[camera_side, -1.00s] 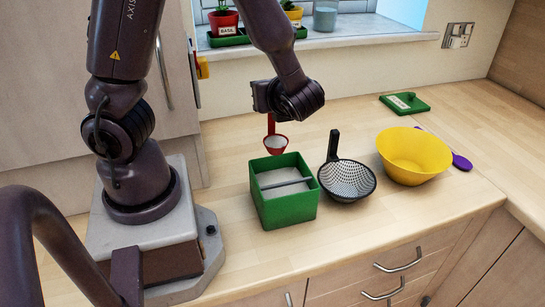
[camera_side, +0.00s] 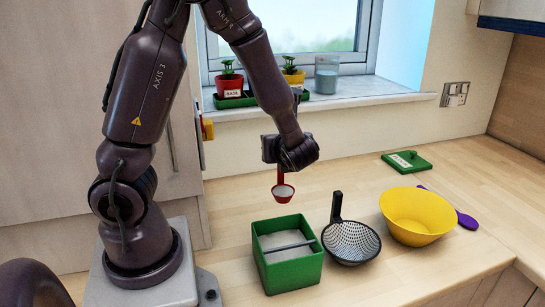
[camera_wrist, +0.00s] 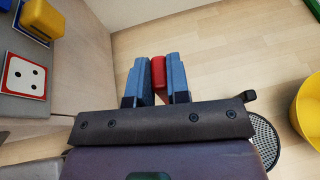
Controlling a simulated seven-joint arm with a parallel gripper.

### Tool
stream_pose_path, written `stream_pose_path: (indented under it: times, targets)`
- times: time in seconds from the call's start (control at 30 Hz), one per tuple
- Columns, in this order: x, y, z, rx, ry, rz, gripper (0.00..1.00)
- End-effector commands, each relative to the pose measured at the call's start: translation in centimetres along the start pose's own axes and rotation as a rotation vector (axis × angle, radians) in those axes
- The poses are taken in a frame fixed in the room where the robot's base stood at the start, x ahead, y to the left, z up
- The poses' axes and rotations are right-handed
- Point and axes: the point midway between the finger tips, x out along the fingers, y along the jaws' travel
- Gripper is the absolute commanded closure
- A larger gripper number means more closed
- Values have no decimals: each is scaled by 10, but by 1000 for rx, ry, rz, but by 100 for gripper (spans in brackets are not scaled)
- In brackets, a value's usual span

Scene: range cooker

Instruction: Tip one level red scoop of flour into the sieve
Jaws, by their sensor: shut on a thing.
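My gripper (camera_side: 276,160) is shut on the handle of the red scoop (camera_side: 283,197). In the wrist view, the red handle (camera_wrist: 159,74) sits between the two blue fingers of my gripper (camera_wrist: 158,82). The scoop holds white flour (camera_side: 284,190) and hangs above the back of the green flour box (camera_side: 292,274), clear of it. The box is open, with white flour inside and a grey bar across its top. The black-rimmed sieve (camera_side: 352,243) stands just right of the box, its handle pointing back. Only part of the sieve (camera_wrist: 266,138) shows in the wrist view.
A yellow bowl (camera_side: 416,217) stands right of the sieve, with a purple utensil (camera_side: 467,221) partly behind it. A green lid (camera_side: 407,161) lies at the back of the worktop. Potted plants (camera_side: 229,84) stand on the windowsill. The worktop behind the sieve is clear.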

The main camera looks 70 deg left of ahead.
Motion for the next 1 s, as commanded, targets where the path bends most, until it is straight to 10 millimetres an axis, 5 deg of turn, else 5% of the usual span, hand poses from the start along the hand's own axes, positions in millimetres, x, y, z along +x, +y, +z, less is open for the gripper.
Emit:
stream_pose_path:
  times: [0.23,0.5,1.0]
  targets:
    - [27,-58,-3,127,3,-314,100]
    - [23,-107,-23,246,4,-621,100]
    - [-1,-136,-45,333,-4,-824,100]
